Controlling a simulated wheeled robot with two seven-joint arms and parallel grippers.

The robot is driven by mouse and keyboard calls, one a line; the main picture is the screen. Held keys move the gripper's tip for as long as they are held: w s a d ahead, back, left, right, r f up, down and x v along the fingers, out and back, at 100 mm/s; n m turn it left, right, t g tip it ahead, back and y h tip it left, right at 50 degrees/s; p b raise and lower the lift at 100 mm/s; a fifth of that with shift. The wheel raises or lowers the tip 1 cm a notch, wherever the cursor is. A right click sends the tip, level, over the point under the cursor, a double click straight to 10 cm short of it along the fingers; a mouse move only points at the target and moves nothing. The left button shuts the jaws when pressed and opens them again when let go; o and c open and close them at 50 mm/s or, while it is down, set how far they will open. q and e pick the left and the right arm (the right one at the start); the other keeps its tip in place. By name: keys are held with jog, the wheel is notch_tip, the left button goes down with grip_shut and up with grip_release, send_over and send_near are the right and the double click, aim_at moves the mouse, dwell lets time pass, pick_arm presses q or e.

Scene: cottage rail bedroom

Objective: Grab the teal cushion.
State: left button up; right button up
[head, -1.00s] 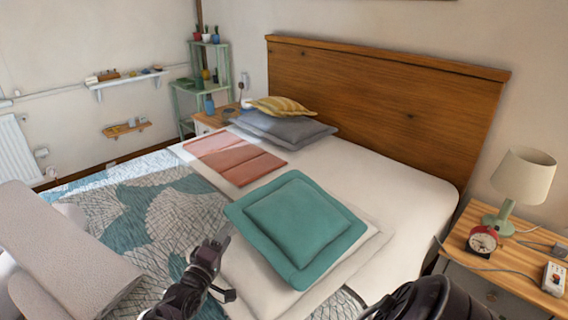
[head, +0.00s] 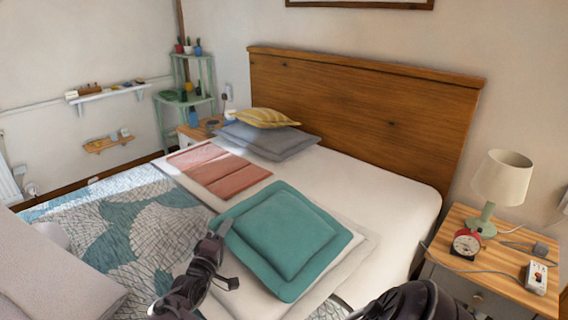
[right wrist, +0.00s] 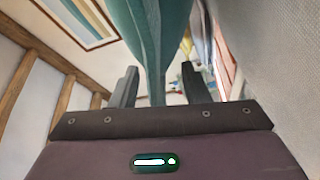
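The teal cushion (head: 284,236) lies flat on top of a pale cushion (head: 352,250) on the near side of the bed. My right gripper (head: 226,256) is at the cushion's near-left edge in the head view. In the right wrist view the cushion's teal edge (right wrist: 152,45) runs between the two dark fingers of my right gripper (right wrist: 158,84). A gap shows on each side of the edge, so the fingers are open around it. My left gripper is not in view.
Grey pillows (head: 268,139) and a yellow striped cushion (head: 262,117) lie by the wooden headboard (head: 365,110). A folded pink blanket (head: 218,169) lies beyond the teal cushion. A nightstand (head: 500,265) with a lamp (head: 502,180) and red clock (head: 466,244) stands at the right.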

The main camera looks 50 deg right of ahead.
grip_shut()
dwell(1.2)
